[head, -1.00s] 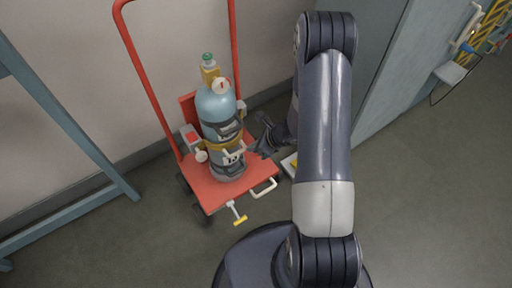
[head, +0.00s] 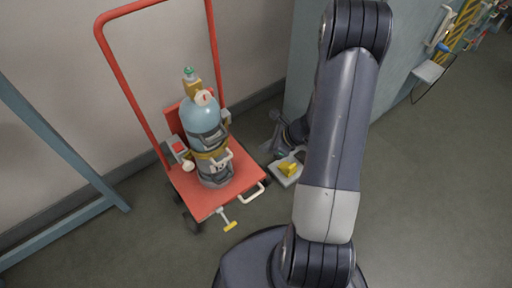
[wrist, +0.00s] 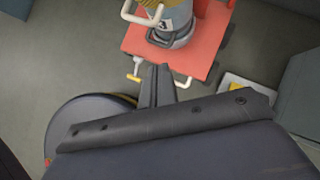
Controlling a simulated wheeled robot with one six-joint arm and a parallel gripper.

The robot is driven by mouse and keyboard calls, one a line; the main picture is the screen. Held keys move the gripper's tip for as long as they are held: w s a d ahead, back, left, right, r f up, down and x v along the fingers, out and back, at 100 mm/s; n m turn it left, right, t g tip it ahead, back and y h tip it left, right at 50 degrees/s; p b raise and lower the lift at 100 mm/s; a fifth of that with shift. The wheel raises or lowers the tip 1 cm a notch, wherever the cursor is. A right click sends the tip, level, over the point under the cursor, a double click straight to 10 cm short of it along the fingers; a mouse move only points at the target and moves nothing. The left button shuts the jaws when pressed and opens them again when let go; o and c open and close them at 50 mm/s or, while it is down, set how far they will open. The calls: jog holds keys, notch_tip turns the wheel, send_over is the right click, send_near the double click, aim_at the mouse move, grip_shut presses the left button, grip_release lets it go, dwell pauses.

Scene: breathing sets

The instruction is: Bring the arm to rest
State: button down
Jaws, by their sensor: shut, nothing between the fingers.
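My arm rises through the right half of the head view, bent at the top, with its far part folding down behind. My gripper (head: 268,147) shows small and partly hidden beside the red trolley (head: 243,165). In the wrist view the gripper (wrist: 160,68) has its two fingers side by side with no gap and nothing between them. It points towards the trolley (wrist: 205,40), apart from it as far as I can tell.
A blue gas cylinder (head: 200,113) with brass valve and gauge stands strapped on the trolley. A white plate with a yellow piece (head: 288,169) lies right of the trolley. A blue-grey frame (head: 60,145) stands left and a cabinet (head: 303,60) behind my arm. Floor at right is clear.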

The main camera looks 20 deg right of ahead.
jog(key=shift+s+d+r, duration=0.1)
jog(key=shift+s+r, duration=0.15)
jog(key=shift+r, duration=0.05)
jog(key=a+r+b+x, duration=0.1)
jog(key=b+x, duration=0.2)
jog(key=x, duration=0.9)
jog(key=shift+w+a, duration=0.35)
jog(key=shift+a, duration=0.25)
jog(key=shift+w+f, duration=0.1)
jog(key=shift+d, duration=0.1)
